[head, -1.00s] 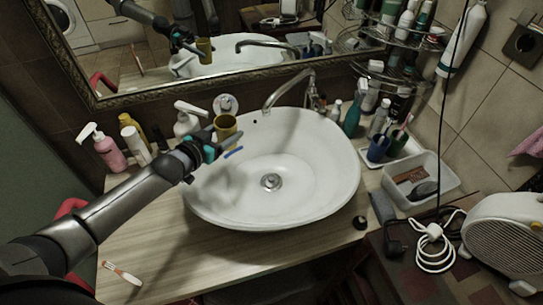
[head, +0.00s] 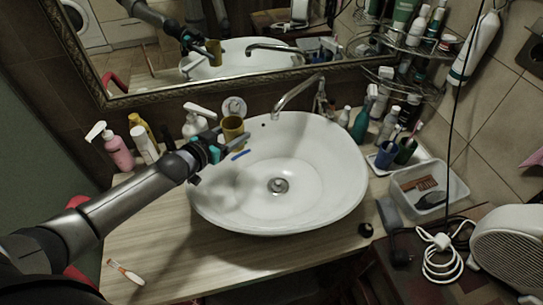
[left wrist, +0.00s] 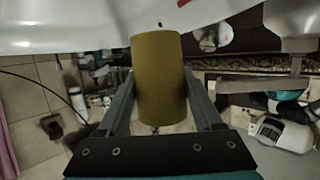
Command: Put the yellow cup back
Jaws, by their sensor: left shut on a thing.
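The yellow cup (head: 232,129) is at the back left rim of the white basin (head: 300,195) in the head view. My left gripper (head: 235,139) is shut on it. In the left wrist view the cup (left wrist: 158,80) sits between the two fingers, which hide parts of its sides. I cannot tell whether the cup touches the rim. A small blue thing (head: 240,155) shows just below the gripper over the basin's edge. My right gripper is not in view.
A faucet (head: 297,97) rises behind the basin. Bottles, including a pink one (head: 117,151), stand left of it. A white tray (head: 402,160) holds a blue cup (head: 385,155) and a dark cup with toothbrushes.

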